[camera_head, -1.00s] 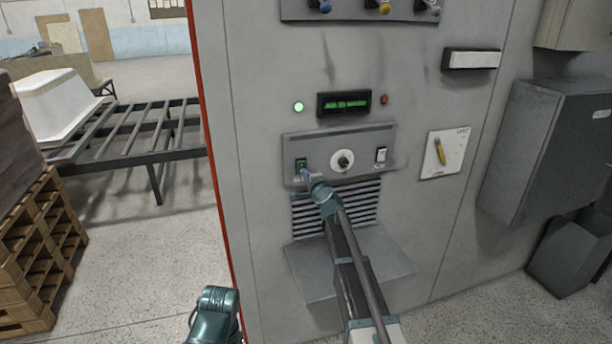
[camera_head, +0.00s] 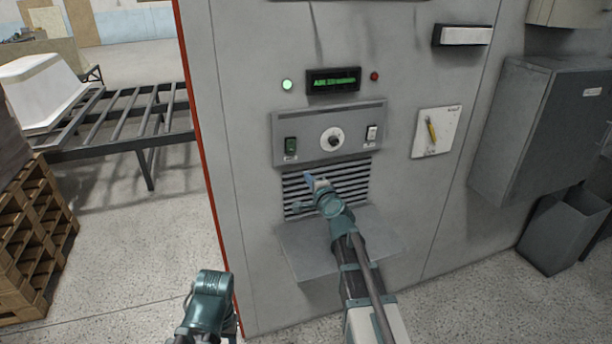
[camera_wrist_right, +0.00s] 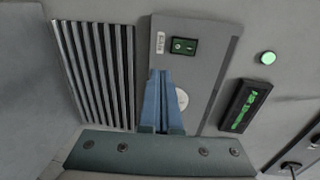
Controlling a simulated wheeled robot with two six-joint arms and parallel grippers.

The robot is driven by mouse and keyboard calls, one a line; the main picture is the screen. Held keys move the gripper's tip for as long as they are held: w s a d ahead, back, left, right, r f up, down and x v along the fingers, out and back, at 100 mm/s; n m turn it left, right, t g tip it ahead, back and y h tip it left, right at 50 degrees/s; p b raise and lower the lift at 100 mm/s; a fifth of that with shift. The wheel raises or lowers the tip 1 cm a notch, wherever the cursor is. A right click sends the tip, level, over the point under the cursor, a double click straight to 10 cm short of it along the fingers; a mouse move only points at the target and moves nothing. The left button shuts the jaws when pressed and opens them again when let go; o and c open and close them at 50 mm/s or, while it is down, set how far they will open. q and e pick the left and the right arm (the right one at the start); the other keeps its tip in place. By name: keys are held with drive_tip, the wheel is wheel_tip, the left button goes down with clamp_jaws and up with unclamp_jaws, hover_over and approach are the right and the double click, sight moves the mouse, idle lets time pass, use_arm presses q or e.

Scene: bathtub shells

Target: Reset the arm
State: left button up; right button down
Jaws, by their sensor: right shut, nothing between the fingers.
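My right gripper (camera_head: 309,178) is in front of the vent slats, below the control panel (camera_head: 358,121). Its blue fingers are shut and empty, and they also show in the right wrist view (camera_wrist_right: 160,100). The green rocker switch (camera_head: 290,147) is on the panel's left, apart from the fingertips; the wrist view shows it (camera_wrist_right: 183,46) beyond them. A round dial (camera_head: 332,141) and a white switch (camera_head: 372,133) sit to its right. My left arm (camera_head: 208,303) shows at the bottom left; its fingers are out of view.
A small grey shelf (camera_head: 318,259) juts out under the vent (camera_head: 353,178). A green lamp (camera_head: 287,85) and lit display (camera_head: 333,80) are above the panel. A grey box (camera_head: 535,130) is on the right. Wooden pallets (camera_head: 32,245) and a roller conveyor (camera_head: 135,120) stand left.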

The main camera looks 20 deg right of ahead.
idle(0.3)
drive_tip(key=s+a+f+n+g+y, duration=0.2)
drive_tip(key=s+a+f+n+g, duration=0.3)
drive_tip(key=a, duration=0.5)
drive_tip(key=s+a+f+n+g+y, duration=0.3)
drive_tip(key=s+a+f+n, duration=0.45)
drive_tip(key=a, duration=0.35)
drive_tip(key=s+f+n+g+h, duration=0.3)
drive_tip(key=s+n+g, duration=0.1)
drive_tip(key=s, duration=0.7)
drive_tip(key=s+f+n+g+h, duration=0.3)
drive_tip(key=s+n+g+h, duration=0.1)
drive_tip(key=s, duration=0.7)
drive_tip(key=shift+s+d+f+n+g, duration=0.15)
drive_tip(key=shift+s+d+n+g, duration=0.2)
drive_tip(key=shift+d+n+g, duration=0.1)
drive_tip(key=shift+d, duration=0.1)
